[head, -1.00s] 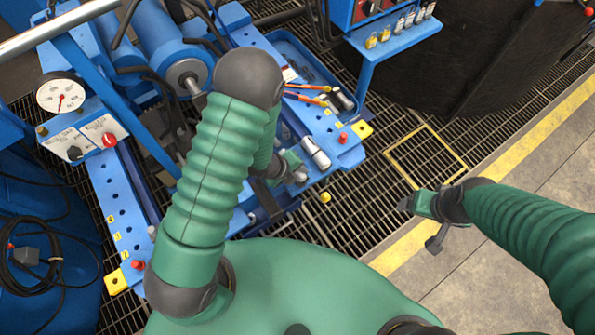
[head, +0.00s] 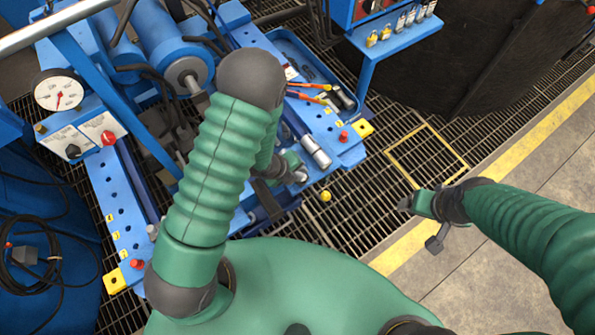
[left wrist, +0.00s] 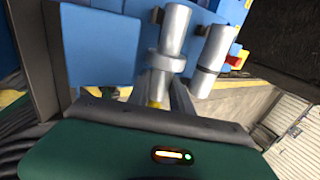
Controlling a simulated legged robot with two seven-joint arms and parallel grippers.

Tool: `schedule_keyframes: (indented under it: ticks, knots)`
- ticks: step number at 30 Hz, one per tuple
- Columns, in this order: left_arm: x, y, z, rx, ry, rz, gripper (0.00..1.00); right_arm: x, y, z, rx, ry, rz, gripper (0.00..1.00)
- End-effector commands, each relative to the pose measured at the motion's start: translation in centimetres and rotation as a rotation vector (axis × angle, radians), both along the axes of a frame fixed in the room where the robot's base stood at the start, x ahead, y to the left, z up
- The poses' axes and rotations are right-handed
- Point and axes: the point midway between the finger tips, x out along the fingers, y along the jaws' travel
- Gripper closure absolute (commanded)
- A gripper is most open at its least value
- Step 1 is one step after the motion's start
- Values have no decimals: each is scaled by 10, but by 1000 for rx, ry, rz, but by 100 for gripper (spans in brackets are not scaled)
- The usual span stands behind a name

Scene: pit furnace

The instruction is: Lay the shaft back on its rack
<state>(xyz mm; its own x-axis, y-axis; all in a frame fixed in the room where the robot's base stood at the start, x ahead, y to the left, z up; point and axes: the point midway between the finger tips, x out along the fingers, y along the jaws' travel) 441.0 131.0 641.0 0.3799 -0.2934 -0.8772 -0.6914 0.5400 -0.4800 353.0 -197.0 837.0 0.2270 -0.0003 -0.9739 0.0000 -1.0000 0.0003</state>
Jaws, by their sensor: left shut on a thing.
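My left gripper (head: 296,172) is low over the front edge of the blue bench, shut on a silver shaft. In the left wrist view the shaft (left wrist: 172,35) stands between the fingers (left wrist: 165,98), with a wider collar and a yellowish bit below it. In the head view my gripper and forearm hide most of the shaft. A second silver cylinder (left wrist: 213,60) is beside it, apart from the fingers; it appears to be the one lying along the blue rail (head: 317,153). I cannot make out clear rack cradles.
A blue tray (head: 285,45) with orange-handled tools (head: 310,92) lies behind. A red knob (head: 343,136) and yellow corner block (head: 364,128) mark the rail's end. A gauge (head: 59,91) and control box (head: 88,135) are at left.

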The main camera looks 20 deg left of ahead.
Motion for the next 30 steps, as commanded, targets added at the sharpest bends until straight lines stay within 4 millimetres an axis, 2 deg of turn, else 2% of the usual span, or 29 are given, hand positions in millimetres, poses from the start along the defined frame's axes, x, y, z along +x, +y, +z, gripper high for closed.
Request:
schedule_keyframes:
  ticks: [8, 9, 14, 30]
  knots:
    - [0, 1, -2, 1, 0, 0, 100, 0, 0, -2, 0, 0, 0, 21]
    - [0, 1, -2, 1, 0, 0, 70, 0, 0, -2, 0, 0, 0, 21]
    - [-1, 1, -3, 2, 3, 1, 49, 0, 0, -2, 0, 0, 0, 21]
    - [-5, 3, -5, 5, 14, 3, 48, 0, 0, -2, 0, 0, 0, 21]
